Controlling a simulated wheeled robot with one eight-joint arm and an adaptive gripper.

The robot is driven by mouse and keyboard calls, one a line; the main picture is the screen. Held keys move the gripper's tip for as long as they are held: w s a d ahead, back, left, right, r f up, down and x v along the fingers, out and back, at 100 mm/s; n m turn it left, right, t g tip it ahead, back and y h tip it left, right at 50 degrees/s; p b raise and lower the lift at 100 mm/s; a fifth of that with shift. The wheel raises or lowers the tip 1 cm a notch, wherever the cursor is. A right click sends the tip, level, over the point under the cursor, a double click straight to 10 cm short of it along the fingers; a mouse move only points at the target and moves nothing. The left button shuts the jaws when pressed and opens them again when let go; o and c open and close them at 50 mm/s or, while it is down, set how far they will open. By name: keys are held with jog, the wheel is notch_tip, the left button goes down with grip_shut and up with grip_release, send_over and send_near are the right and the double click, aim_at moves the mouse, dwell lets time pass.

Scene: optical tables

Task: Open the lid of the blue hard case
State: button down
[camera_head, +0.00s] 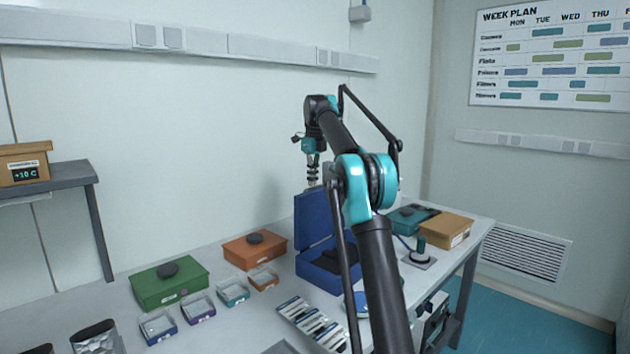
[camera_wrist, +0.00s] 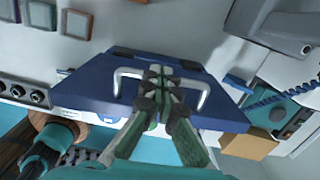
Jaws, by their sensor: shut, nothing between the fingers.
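The blue hard case (camera_head: 318,274) stands on the table in the head view, partly hidden behind my arm. Its lid (camera_head: 309,220) stands up at the back, so the case is open and its dark inside shows. My gripper (camera_head: 312,182) points down at the lid's top edge; contact cannot be told. In the wrist view my gripper (camera_wrist: 160,70) has its fingers together and empty, in front of a blue panel of the case (camera_wrist: 90,88). A pale handle (camera_wrist: 127,72) on that panel shows on both sides of the fingers, its middle hidden.
A green box (camera_head: 170,284) and an orange box (camera_head: 254,250) stand left of the case, with several small trays in front. A cardboard box (camera_head: 447,231) and a teal case (camera_head: 401,221) stand to the right. The wall is close behind the table.

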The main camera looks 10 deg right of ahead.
jog(key=shift+w+a+f, duration=0.25)
jog(key=shift+w+a, duration=0.2)
jog(key=shift+w, duration=0.1)
jog(key=shift+s, duration=0.1)
